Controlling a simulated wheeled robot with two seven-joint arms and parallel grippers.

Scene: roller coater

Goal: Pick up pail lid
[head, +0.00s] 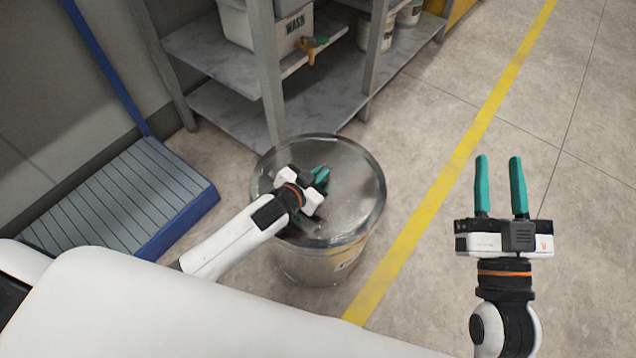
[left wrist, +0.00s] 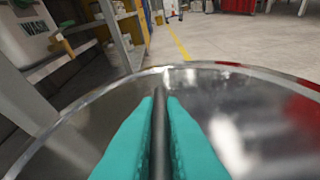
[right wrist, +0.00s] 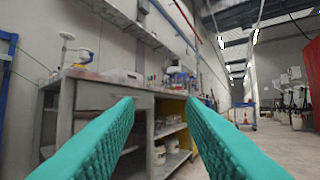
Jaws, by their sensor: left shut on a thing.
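The pail (head: 310,265) is a round metal bucket standing on the floor, with a shiny metal lid (head: 345,180) on top. My left gripper (head: 322,174) is over the middle of the lid. In the left wrist view its teal fingers (left wrist: 160,130) are shut on a thin dark bar, the lid's handle (left wrist: 159,125), with the lid (left wrist: 235,110) spreading around it. In the head view the lid appears to sit on the pail's rim; I cannot tell whether there is a gap. My right gripper (head: 502,185) is open and empty, held up at the right.
A grey shelf unit (head: 235,110) with a WASH container (head: 270,25) stands behind the pail. A blue-edged ribbed platform (head: 130,195) lies to the left. A yellow floor line (head: 450,170) runs to the right of the pail, with clear floor beyond.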

